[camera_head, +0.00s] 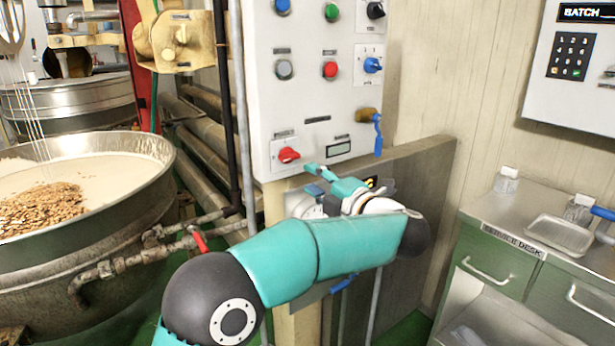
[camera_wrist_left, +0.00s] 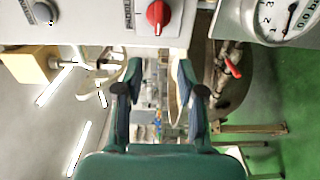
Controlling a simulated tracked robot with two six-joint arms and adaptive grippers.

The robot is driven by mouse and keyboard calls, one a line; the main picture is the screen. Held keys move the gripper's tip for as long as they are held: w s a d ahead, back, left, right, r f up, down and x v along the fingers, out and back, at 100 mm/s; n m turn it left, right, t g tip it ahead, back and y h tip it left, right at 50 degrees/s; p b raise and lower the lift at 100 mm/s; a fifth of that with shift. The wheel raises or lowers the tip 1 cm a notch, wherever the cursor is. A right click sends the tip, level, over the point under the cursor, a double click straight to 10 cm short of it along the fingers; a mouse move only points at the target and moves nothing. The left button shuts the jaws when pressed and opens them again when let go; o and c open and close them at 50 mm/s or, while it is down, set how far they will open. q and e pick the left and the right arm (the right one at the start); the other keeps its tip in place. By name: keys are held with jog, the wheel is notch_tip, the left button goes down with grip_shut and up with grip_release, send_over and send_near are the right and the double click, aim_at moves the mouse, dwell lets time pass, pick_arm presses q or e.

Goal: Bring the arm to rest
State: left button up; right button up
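My left arm reaches in from the bottom left to the front of the grey control panel (camera_head: 345,90). My left gripper (camera_head: 318,174) is just below the panel's lower edge, near the red rotary knob (camera_head: 288,155). In the left wrist view the two fingers of the left gripper (camera_wrist_left: 158,78) stand apart with nothing held between them. The red knob (camera_wrist_left: 158,16) shows there above the fingertips, apart from them. My right gripper is in neither view.
A large kettle (camera_head: 105,245) with nuts stands at the left, with pipes and a red valve handle (camera_head: 199,239) beside it. A pressure gauge (camera_wrist_left: 285,18) is near the gripper. The green service desk (camera_head: 500,268) stands at the right.

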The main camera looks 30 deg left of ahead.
pick_arm(q)
jog(key=shift+f, duration=0.1)
dwell(0.4)
